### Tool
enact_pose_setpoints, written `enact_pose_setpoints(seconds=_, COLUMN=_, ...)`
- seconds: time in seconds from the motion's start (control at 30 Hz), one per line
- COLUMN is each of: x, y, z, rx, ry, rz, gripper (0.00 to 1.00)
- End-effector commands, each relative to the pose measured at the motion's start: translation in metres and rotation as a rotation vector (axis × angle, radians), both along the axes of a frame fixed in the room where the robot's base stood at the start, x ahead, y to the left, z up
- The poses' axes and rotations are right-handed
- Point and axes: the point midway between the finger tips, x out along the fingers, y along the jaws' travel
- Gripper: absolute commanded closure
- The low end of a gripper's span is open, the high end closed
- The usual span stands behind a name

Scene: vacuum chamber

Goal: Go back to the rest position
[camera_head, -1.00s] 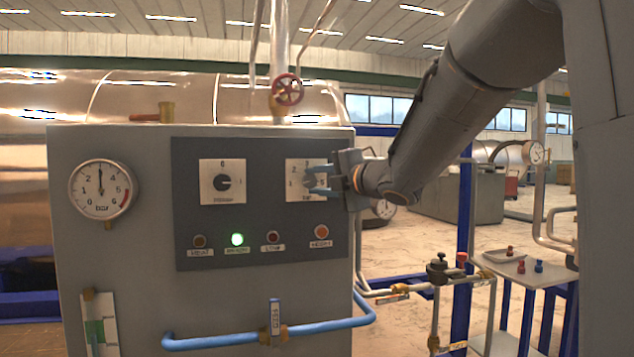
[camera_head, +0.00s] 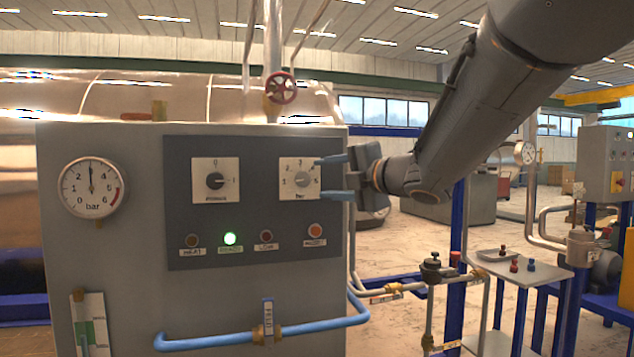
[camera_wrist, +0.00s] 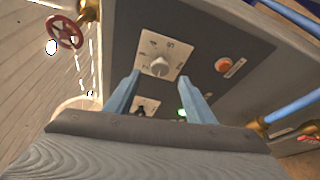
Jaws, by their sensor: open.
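My gripper (camera_head: 334,178) is open and empty, with blue fingers pointing left, in front of the right edge of the dark control panel (camera_head: 230,252). In the head view, the fingers are just right of the right-hand bar dial (camera_head: 301,179) on its white plate. In the wrist view, the same dial (camera_wrist: 160,65) shows beyond and between the two fingers (camera_wrist: 160,96), apart from them. The left-hand dial (camera_head: 215,180) is untouched by my gripper.
A pressure gauge (camera_head: 91,188) is left of the panel. A green lamp (camera_head: 230,238) is lit. A red handwheel (camera_head: 280,88) sits above the cabinet, and a blue pipe (camera_head: 210,339) runs below. A small table (camera_head: 520,272) stands at right.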

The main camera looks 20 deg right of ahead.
Motion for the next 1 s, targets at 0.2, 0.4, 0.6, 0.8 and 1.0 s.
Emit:
enact_pose_setpoints(seconds=0.2, x=-0.012, y=-0.004, z=0.0, rx=0.0, ry=0.001, rz=0.001, gripper=0.51)
enact_pose_setpoints(seconds=0.4, x=-0.012, y=-0.004, z=0.0, rx=0.0, ry=0.001, rz=0.001, gripper=0.51)
enact_pose_setpoints(seconds=0.6, x=-0.005, y=-0.01, z=-0.017, rx=0.074, ry=0.053, rz=-0.062, gripper=0.51)
enact_pose_setpoints(seconds=0.8, x=0.0, y=-0.037, z=-0.12, rx=0.428, ry=0.341, rz=-0.391, gripper=0.51)
enact_pose_setpoints(seconds=1.0, x=-0.051, y=-0.042, z=-0.248, rx=0.759, ry=0.685, rz=-0.773, gripper=0.51)
